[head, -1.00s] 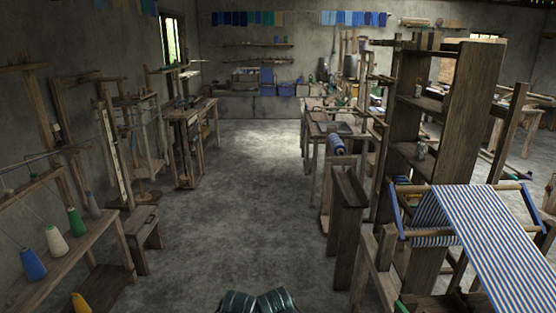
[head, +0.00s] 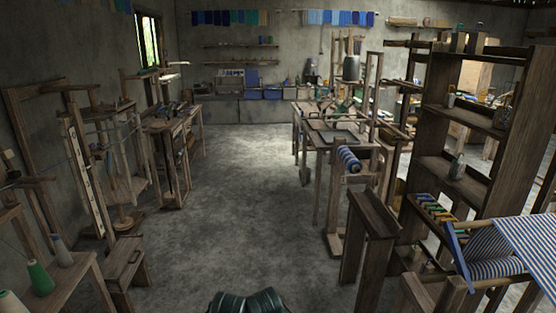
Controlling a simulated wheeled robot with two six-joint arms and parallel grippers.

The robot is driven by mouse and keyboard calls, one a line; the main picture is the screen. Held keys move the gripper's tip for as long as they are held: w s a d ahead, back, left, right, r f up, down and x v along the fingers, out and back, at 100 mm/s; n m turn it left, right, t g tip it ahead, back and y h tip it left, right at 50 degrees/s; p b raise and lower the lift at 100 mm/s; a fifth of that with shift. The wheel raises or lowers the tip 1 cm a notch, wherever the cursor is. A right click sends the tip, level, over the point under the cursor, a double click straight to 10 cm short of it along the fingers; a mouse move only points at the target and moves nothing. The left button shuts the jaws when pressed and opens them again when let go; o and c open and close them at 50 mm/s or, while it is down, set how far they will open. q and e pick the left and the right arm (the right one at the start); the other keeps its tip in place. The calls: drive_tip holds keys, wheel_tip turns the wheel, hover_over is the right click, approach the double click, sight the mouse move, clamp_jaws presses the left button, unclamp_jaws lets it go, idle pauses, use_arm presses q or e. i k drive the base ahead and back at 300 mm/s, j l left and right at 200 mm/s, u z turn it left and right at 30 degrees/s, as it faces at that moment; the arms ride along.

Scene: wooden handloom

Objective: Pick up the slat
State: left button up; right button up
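I cannot pick out the slat for certain; many thin wooden pieces show on the looms and shelves. A narrow upright board with marks along it (head: 86,178) leans by the left wall, but I cannot tell if it is the slat. Neither gripper is in view. Two dark green rounded parts at the bottom edge look like parts of my own body.
A clear concrete floor aisle (head: 235,190) runs ahead to a back bench. Wooden frames and a low stool (head: 124,265) line the left. On the right stand a bench (head: 375,222), a tall shelf (head: 470,130) and a loom with striped cloth (head: 490,255).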

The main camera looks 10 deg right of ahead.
sight(403, 136)
drive_tip(key=i+j+z, duration=0.1)
drive_tip(key=i+z, duration=0.3)
drive_tip(key=i, duration=0.3)
drive_tip(key=i+j+z, duration=0.4)
drive_tip(key=i, duration=0.25)
drive_tip(key=i+j+z, duration=0.4)
drive_tip(key=i, duration=0.2)
drive_tip(key=i+j+z, duration=0.45)
drive_tip(key=j, duration=0.25)
drive_tip(key=i+z, duration=0.1)
drive_tip(key=z, duration=2.4)
